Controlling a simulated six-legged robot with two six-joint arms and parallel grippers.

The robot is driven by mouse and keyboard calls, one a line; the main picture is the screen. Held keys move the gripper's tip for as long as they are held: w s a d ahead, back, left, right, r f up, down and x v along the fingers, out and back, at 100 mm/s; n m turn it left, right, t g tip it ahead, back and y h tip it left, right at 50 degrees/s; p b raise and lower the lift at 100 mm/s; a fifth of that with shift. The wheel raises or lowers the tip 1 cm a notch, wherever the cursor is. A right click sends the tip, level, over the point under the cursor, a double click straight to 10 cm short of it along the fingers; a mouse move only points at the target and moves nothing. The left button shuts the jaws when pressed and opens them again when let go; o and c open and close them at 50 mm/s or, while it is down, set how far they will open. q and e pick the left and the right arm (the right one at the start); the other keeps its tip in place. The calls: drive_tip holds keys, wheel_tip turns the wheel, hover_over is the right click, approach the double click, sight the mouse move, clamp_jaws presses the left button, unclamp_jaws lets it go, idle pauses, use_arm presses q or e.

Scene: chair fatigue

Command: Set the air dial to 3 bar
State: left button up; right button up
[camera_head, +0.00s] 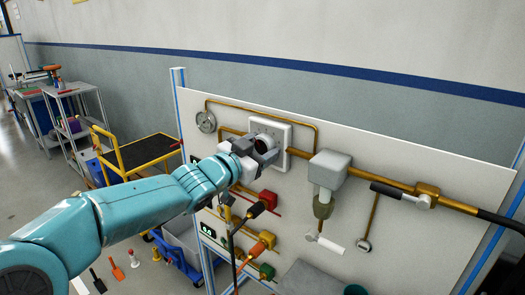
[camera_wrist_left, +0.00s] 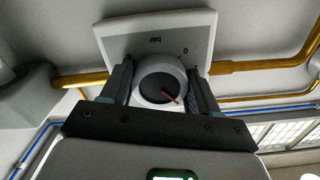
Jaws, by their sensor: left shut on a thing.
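The air dial is a round knob with a dark face and a red pointer (camera_wrist_left: 160,88), on a white square plate (camera_head: 284,130) on the panel. In the left wrist view the plate (camera_wrist_left: 130,38) shows "bar" and "0" upside down. The other scale marks are hidden or too small to read. My left gripper (camera_head: 264,151) is at the plate, and in the left wrist view its two fingers (camera_wrist_left: 160,82) stand on either side of the knob, shut on it. My right gripper is not in view.
Brass pipes (camera_head: 395,180) run across the panel (camera_head: 440,245) beside the dial. A grey box (camera_head: 330,165) and a black-handled valve (camera_head: 390,190) sit to the right. Red, yellow and green fittings are below my left arm. A yellow-railed cart (camera_head: 140,150) stands left.

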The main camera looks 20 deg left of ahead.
use_arm(q)
drive_tip(key=shift+m, duration=0.6)
drive_tip(key=shift+f, duration=0.1)
drive_tip(key=o, duration=1)
drive_tip(key=v, duration=1.6)
drive_tip(key=shift+s, duration=0.2)
